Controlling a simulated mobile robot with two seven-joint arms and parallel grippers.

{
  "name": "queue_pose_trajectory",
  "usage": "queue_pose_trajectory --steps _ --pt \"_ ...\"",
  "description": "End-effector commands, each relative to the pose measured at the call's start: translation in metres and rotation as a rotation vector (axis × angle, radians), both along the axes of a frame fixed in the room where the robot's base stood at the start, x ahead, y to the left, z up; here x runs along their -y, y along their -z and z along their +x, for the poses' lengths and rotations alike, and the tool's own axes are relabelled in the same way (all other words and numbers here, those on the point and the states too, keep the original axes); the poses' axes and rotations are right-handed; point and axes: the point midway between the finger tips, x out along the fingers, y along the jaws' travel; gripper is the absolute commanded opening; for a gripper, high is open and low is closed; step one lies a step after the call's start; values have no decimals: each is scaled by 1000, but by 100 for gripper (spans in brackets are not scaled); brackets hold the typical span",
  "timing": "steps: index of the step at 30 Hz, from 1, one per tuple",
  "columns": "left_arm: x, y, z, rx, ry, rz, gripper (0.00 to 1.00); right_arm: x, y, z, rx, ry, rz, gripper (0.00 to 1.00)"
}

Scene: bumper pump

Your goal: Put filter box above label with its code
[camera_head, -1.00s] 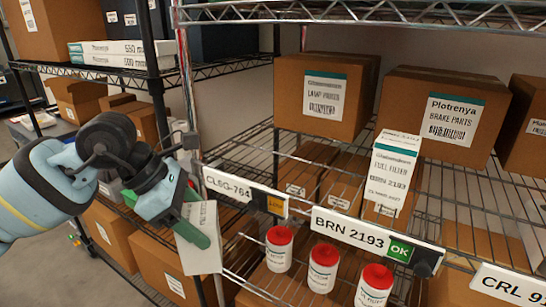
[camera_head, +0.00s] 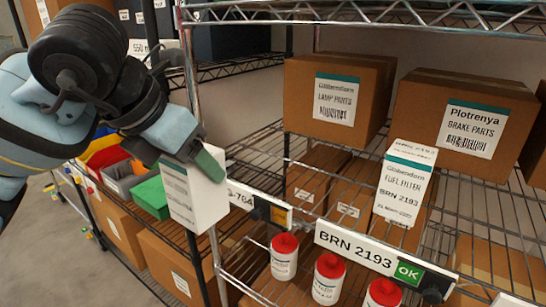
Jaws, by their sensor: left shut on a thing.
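My left gripper (camera_head: 190,155) is shut on a white filter box (camera_head: 197,198) with a teal stripe and holds it upright in front of the shelf's left post. Print on the held box is too small to read. My right gripper is not in view.
Brown cartons of lamp parts (camera_head: 336,95) and brake parts (camera_head: 465,112) stand behind. Red-capped white bottles (camera_head: 283,256) stand below the label rail. The wire shelf above the left label has free room. Coloured bins (camera_head: 125,170) sit at left.

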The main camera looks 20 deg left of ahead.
Motion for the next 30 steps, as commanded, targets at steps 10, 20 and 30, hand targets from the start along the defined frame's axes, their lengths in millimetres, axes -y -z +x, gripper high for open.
queue_pose_trajectory --steps 10,20,30 --pt "25 -1 65 1 1 -4 25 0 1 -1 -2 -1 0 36" --pt "45 -2 121 3 2 -4 25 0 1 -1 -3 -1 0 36" --pt "49 -2 131 4 3 -2 25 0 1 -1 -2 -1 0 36"
